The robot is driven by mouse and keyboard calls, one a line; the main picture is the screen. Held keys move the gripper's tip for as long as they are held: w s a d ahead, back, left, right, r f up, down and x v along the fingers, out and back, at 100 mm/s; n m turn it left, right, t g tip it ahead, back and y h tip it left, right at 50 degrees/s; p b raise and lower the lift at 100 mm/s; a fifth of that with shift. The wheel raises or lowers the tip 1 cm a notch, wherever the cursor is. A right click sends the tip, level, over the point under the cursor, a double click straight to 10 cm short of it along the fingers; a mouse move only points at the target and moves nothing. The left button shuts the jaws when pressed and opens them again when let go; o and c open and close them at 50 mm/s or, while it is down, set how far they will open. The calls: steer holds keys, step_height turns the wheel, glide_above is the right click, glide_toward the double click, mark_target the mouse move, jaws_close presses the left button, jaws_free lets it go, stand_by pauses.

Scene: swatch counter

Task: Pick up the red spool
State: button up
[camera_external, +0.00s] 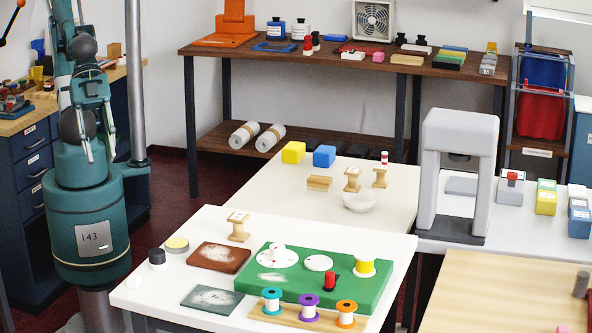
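A small red piece with black parts, which looks like the red spool (332,281), is on the green board (285,290) on the front white table. It is too small to tell whether it lies on its side. A yellow spool (364,267) stands just right of it. Teal (272,301), purple (309,306) and orange (346,313) spools stand on a wooden strip in front of it. My gripper (98,148) hangs fingers down at the far left, well away from the spools. Its fingers look apart, with nothing seen between them.
White discs (318,263) lie on the green board. A brown tray (219,257) and a dark green tray (211,299) lie to its left. A wooden spool (238,226) stands behind them. A grey arch (457,170) rises on the right-hand table.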

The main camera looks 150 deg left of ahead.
steer(key=w+a+r+n+g+y+p, duration=0.1)
steer(key=w+a+r+n+p, duration=0.2)
steer(key=w+a, duration=0.45)
steer(key=w+a+r+n+g+p, duration=0.1)
steer(key=w+a+r+n, duration=0.2)
steer(key=w+a+r, duration=0.5)
steer(key=w+a+f+n+g+p, duration=0.1)
steer(key=a+n+p, duration=0.15)
steer(key=a, duration=1.05)
steer(key=w+a+f+n+g+p, duration=0.15)
steer(key=a+n, duration=0.25)
steer(key=a, duration=0.9)
steer(key=n+g+h+p, duration=0.1)
steer(key=n+g+p, duration=0.2)
steer(key=n+p, duration=0.55)
glide_above(384, 153)
steer(key=b, duration=0.2)
steer(key=shift+n+t, duration=0.25)
steer(key=shift+n, duration=0.45)
step_height(384, 153, down, 17)
steer(key=shift+s+a+f, duration=0.1)
steer(key=shift+s+a, duration=0.05)
steer(key=shift+a, duration=0.05)
steer(key=shift+f, duration=1.3)
